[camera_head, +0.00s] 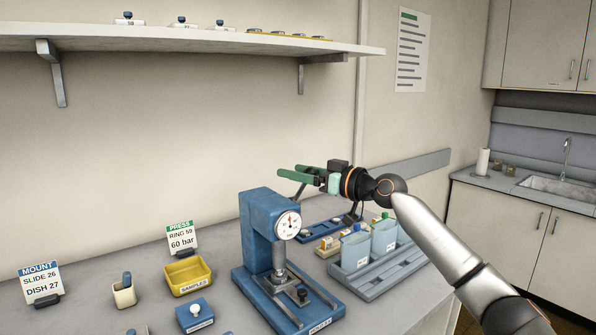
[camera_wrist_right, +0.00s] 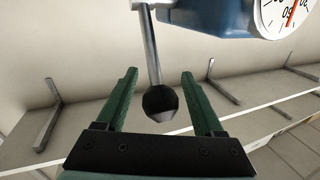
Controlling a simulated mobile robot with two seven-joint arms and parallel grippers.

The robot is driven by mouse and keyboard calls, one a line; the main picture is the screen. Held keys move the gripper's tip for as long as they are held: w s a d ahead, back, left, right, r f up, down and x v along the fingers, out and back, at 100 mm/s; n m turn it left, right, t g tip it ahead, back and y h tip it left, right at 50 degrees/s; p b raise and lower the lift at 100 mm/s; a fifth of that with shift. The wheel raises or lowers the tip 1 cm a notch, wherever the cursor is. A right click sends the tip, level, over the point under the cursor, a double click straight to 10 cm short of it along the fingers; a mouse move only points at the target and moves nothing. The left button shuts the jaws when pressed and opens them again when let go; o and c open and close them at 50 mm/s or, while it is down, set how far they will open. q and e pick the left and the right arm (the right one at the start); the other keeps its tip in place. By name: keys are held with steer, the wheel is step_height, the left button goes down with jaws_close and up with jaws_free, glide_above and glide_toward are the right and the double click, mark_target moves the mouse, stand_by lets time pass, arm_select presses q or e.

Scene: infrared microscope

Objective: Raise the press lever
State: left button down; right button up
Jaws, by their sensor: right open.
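The blue press (camera_head: 257,220) stands on the bench with a round dial gauge (camera_head: 287,225) on its front. The press lever (camera_wrist_right: 153,45) is a metal rod ending in a black ball knob (camera_wrist_right: 161,102). In the right wrist view the knob lies between the two green fingers of my right gripper (camera_wrist_right: 159,75), with a visible gap on each side. In the head view my right gripper (camera_head: 287,173) is level, above and slightly right of the press top, and hides most of the lever. My left gripper is not in view.
A yellow samples tray (camera_head: 187,276) and a blue block (camera_head: 194,316) sit left of the press. A grey rack (camera_head: 380,277) with pale blue bottles stands to its right, under my right arm. A wall shelf (camera_head: 180,42) runs above. Signs stand on the bench.

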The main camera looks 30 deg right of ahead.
jaws_close()
stand_by(0.5)
stand_by(0.8)
